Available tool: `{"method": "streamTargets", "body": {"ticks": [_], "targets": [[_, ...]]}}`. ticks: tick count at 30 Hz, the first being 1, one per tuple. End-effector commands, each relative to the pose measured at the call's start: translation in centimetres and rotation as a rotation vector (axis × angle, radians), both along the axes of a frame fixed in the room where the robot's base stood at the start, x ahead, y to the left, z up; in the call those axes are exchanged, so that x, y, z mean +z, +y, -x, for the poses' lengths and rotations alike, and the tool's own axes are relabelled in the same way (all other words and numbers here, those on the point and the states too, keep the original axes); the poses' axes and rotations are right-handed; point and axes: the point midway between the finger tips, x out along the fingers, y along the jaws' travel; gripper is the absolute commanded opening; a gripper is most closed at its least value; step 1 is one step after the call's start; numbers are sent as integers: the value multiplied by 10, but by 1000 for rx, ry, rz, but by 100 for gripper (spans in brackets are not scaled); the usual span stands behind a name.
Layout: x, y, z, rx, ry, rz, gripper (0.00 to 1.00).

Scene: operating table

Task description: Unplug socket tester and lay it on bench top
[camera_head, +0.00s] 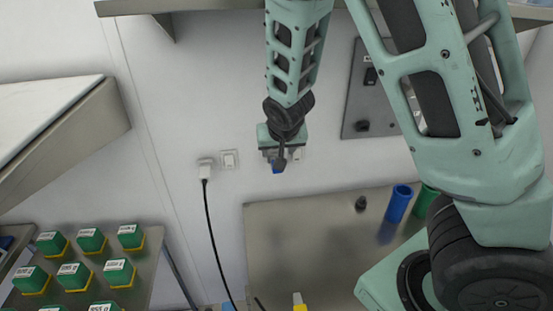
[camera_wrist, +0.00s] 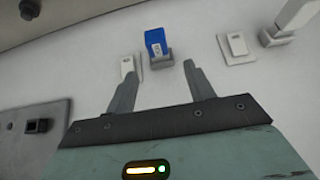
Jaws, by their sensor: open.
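The socket tester (camera_wrist: 155,42) is a blue block with a pale label, seated in a grey wall socket (camera_wrist: 162,61). In the head view only a bit of its blue (camera_head: 277,169) shows below my gripper (camera_head: 281,160), which hides the rest. In the wrist view my gripper (camera_wrist: 162,68) is open and empty. Its two fingers point toward the wall, with the tester beyond and between their tips; I see no contact. The steel bench top (camera_head: 295,240) lies below the socket and has a bare middle area.
A white plug (camera_head: 204,172) with a black cable sits left of a wall switch (camera_head: 229,159). A grey panel (camera_head: 357,100) is on the wall at right. A blue cup (camera_head: 398,204) and a dark knob-like piece (camera_head: 361,204) stand on the bench. Green boxes (camera_head: 90,240) fill the lower left.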

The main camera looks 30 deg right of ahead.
Motion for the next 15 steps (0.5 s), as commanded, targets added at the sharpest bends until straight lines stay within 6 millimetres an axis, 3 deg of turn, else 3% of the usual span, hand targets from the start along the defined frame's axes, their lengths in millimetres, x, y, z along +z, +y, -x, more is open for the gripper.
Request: {"method": "streamTargets", "body": {"ticks": [6,15], "targets": [[-30,-9,-17,-4,4,1,53],[-49,-13,-29,-1,1,0,53]]}}
